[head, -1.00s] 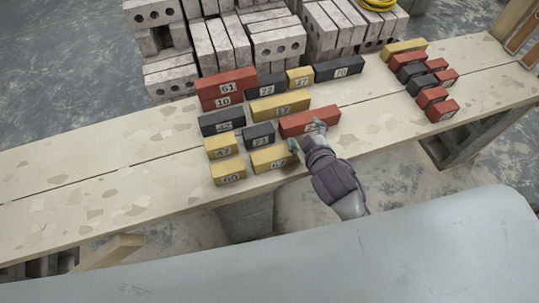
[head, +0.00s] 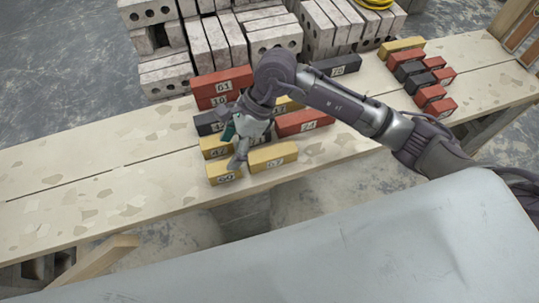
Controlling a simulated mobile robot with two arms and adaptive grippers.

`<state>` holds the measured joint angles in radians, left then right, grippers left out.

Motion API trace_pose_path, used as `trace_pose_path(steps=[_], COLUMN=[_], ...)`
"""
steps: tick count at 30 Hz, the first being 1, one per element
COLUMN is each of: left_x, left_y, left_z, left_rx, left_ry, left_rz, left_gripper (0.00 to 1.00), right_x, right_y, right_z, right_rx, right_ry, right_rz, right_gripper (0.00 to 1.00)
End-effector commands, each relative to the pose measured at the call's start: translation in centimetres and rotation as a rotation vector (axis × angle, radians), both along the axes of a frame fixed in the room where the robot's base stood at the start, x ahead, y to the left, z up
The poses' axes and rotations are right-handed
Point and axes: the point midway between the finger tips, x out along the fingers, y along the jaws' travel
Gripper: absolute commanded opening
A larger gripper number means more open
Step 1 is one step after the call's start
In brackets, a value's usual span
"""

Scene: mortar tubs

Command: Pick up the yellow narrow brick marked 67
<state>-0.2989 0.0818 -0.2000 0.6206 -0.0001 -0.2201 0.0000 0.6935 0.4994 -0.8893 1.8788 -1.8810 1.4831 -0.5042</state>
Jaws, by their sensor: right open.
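The yellow narrow brick marked 67 (head: 262,156) lies on the plank table near its front edge, in the front row of the brick group. My right gripper (head: 233,148) is open, with its fingers pointing down over the bricks just left of and behind the 67 brick. One finger is close to the yellow brick marked 60 (head: 222,171). Whether a finger touches any brick is hard to tell. My right arm comes in from the right and hides some bricks behind. My left gripper is not in view.
A red brick marked 24 (head: 305,122) lies behind and right of the 67 brick. Stacked red bricks marked 61 (head: 225,80) and 10 stand at the back. More bricks (head: 432,95) are at the right. The table's left part (head: 90,185) is clear.

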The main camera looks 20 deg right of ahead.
Motion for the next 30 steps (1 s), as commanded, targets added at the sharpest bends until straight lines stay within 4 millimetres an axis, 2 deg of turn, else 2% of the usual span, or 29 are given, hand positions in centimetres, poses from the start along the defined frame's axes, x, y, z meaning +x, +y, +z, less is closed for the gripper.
trace_pose_path(steps=[1,3,6,9,11,21,30], left_x=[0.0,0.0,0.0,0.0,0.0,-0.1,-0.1], left_y=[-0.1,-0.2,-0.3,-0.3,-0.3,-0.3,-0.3], left_z=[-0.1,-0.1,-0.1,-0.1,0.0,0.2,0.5], left_rx=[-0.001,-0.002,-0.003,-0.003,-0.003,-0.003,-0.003], left_ry=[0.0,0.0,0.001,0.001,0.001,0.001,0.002], left_rz=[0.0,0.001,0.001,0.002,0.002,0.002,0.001], left_gripper=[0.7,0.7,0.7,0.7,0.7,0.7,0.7], right_x=[1.3,2.5,3.6,4.0,4.0,4.0,3.8], right_y=[-2.9,-6.3,-9.6,-11.1,-11.3,-11.2,-11.1], right_z=[-0.5,-0.9,-0.7,-0.8,-1.4,-7.6,-10.1], right_rx=[-0.146,-0.312,-0.469,-0.537,-0.549,-0.545,-0.544], right_ry=[-0.051,-0.092,-0.122,-0.131,-0.131,-0.129,-0.127], right_rz=[0.027,0.048,0.058,0.061,0.061,0.06,0.06], right_gripper=[0.75,0.75,0.75,0.75,0.75,0.75,0.75])
